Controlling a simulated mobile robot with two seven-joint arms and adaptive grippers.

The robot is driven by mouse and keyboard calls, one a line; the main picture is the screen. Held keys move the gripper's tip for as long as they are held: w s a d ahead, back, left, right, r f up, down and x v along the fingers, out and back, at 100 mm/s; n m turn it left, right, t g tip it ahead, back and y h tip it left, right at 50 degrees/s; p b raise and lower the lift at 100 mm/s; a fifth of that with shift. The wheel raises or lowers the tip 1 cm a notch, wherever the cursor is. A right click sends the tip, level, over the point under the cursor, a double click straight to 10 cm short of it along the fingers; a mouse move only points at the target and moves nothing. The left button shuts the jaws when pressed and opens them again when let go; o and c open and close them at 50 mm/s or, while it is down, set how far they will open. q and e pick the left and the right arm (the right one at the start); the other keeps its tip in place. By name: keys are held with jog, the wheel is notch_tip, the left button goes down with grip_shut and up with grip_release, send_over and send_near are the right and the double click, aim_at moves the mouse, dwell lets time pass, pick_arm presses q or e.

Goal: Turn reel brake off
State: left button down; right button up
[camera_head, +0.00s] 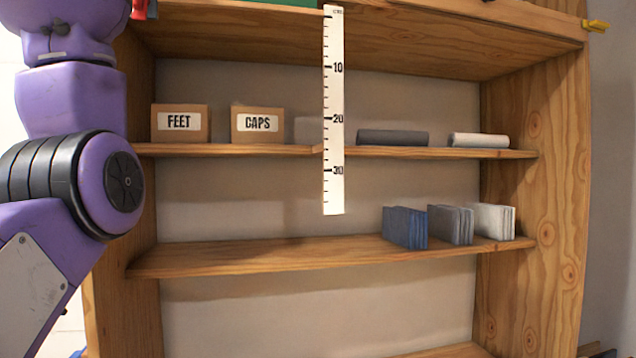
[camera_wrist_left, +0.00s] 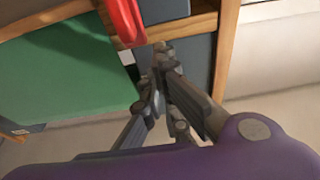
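No part in view can be named for certain as the reel brake. A red piece (camera_wrist_left: 124,20) shows at the top of the left wrist view, and a red piece (camera_head: 138,9) shows at the upper left shelf edge in the head view. My left gripper (camera_wrist_left: 157,75) is in the left wrist view, its dark fingers close together just below the red piece. Whether they touch it or hold anything is unclear. In the head view my left arm rises at the left and its gripper is out of frame. My right gripper is in neither view.
A wooden shelf unit (camera_head: 560,160) fills the head view. It bears a FEET box (camera_head: 180,138), a CAPS box (camera_head: 257,138), rolls and folded cloths. A white ruler strip (camera_head: 334,110) hangs in front. A green panel (camera_wrist_left: 60,75) lies left of my gripper.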

pick_arm(q)
jog(key=shift+w+f, duration=0.1)
dwell(0.3)
jog(key=s+d, duration=0.1)
jog(key=s, duration=0.5)
jog(key=shift+d+f, duration=0.35)
jog(key=shift+w, duration=0.15)
jog(key=s+a+r+y, duration=0.2)
jog(key=s+a, duration=0.2)
jog(key=a, duration=0.2)
jog(key=w+d+f+h, duration=0.1)
jog(key=w+h, duration=0.1)
jog(key=w, duration=0.7)
jog(key=shift+d+f, duration=0.2)
jog(key=shift+d, duration=0.1)
